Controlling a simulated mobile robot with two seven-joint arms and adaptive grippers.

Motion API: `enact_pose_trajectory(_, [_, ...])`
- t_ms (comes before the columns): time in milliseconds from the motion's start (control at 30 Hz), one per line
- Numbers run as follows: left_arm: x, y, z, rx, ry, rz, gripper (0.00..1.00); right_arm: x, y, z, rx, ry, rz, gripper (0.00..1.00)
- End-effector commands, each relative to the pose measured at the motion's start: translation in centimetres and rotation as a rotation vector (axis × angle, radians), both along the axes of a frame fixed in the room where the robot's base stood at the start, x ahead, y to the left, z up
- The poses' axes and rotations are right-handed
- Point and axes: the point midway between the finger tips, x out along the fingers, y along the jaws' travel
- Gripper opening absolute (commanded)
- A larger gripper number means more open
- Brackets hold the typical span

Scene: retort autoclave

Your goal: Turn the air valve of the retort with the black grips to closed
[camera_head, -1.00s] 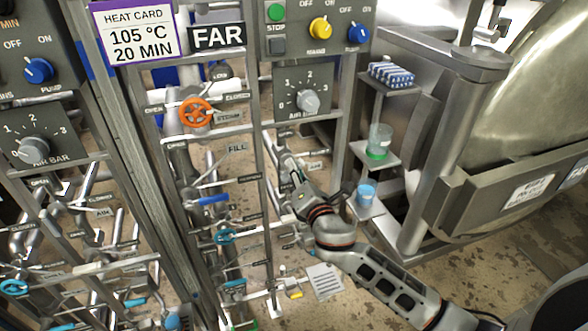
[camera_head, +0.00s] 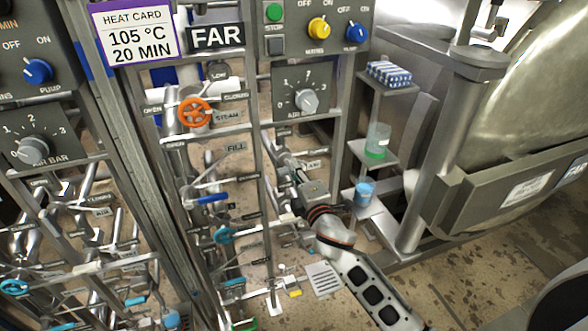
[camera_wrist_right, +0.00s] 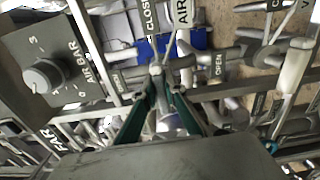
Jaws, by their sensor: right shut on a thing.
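My right gripper (camera_head: 284,162) reaches into the pipe rack of the panel marked FAR, below the air bar dial. In the wrist view its two dark green fingers (camera_wrist_right: 158,82) converge, shut on a pale handle end (camera_wrist_right: 157,70) beside the tag reading AIR (camera_wrist_right: 183,12). A CLOSED label (camera_wrist_right: 148,18) is above the fingertips and an OPEN label (camera_wrist_right: 218,66) is to their right. The AIR tag also shows in the head view (camera_head: 312,165). The gripper hides most of the air valve, and no black grips can be made out. My left gripper is not in view.
An orange handwheel (camera_head: 194,112) by the STEAM tag and a blue lever (camera_head: 212,199) are left of the gripper. A shelf stand with a green-based jar (camera_head: 377,141) and a blue cup (camera_head: 364,194) is close to the right. Rack posts and bars leave little room.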

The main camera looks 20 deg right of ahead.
Motion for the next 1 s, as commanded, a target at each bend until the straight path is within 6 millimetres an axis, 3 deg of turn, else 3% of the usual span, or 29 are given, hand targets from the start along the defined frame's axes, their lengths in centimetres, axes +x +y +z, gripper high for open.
enact_pose_trajectory(567, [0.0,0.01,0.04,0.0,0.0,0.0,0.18,0.0,-0.07,-0.11,0.032,0.003,-0.001,0.0])
enact_pose_trajectory(600, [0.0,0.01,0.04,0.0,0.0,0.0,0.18,0.0,-0.07,-0.1,0.032,0.003,-0.001,0.18])
enact_pose_trajectory(633, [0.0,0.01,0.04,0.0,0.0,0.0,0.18,0.0,-0.06,-0.1,0.032,0.003,-0.001,0.26])
enact_pose_trajectory(1000, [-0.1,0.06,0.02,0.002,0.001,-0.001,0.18,-0.12,-0.02,-0.07,0.03,0.002,0.0,0.28])
